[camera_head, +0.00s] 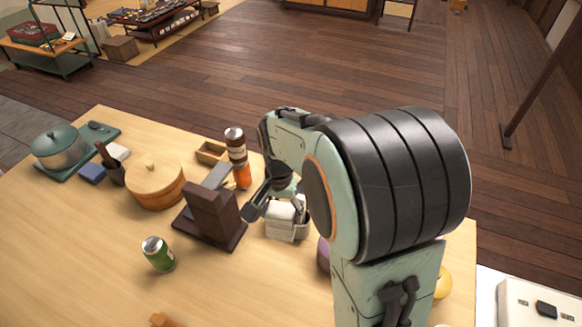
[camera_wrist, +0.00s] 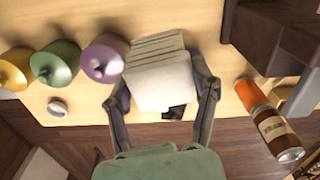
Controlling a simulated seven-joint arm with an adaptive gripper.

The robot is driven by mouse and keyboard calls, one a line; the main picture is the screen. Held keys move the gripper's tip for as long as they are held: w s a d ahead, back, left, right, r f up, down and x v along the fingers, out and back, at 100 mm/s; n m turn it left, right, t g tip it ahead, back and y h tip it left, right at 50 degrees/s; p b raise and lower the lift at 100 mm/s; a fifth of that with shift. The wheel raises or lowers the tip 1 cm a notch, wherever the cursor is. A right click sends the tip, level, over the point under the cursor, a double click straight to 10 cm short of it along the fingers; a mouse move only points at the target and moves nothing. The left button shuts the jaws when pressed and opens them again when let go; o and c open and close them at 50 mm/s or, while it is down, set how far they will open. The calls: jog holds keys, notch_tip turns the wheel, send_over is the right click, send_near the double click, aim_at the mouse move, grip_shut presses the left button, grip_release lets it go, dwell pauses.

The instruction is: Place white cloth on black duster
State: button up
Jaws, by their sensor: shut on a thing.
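The white cloth (camera_head: 281,214) is a pale folded block near the middle of the table. In the wrist view the white cloth (camera_wrist: 160,85) lies between the two fingers of my gripper (camera_wrist: 164,95), which is shut on it. In the head view my gripper (camera_head: 272,205) is partly hidden by my arm. A pale ridged holder (camera_wrist: 155,45) is right behind the cloth. A small dark piece (camera_wrist: 175,112) shows at the cloth's lower edge; I cannot tell what it is. I cannot surely pick out the black duster; a small dark object (camera_head: 98,126) lies at the far left.
A dark brown stand (camera_head: 212,215) is close left of my gripper. A purple vase (camera_wrist: 103,60) is close by. The front-left table is mostly clear.

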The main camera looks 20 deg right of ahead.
jog(key=w+d+r+m, duration=0.2)
jog(key=w+d, duration=0.8)
jog(key=w, duration=0.5)
jog(key=shift+s+d+f, duration=0.1)
jog(key=shift+d+f, duration=0.15)
jog(key=shift+f, duration=1.8)
jog(key=shift+s+d+f, duration=0.15)
jog(key=shift+d+f, duration=0.1)
jog(key=shift+f, duration=1.75)
jog(key=shift+s+d+f, duration=0.1)
jog(key=shift+d+f, duration=0.15)
jog(key=shift+f, duration=1.8)
jog(key=shift+f, duration=0.2)
jog(key=o, duration=1.1)
jog(key=shift+o, duration=0.2)
jog(key=shift+r, duration=0.1)
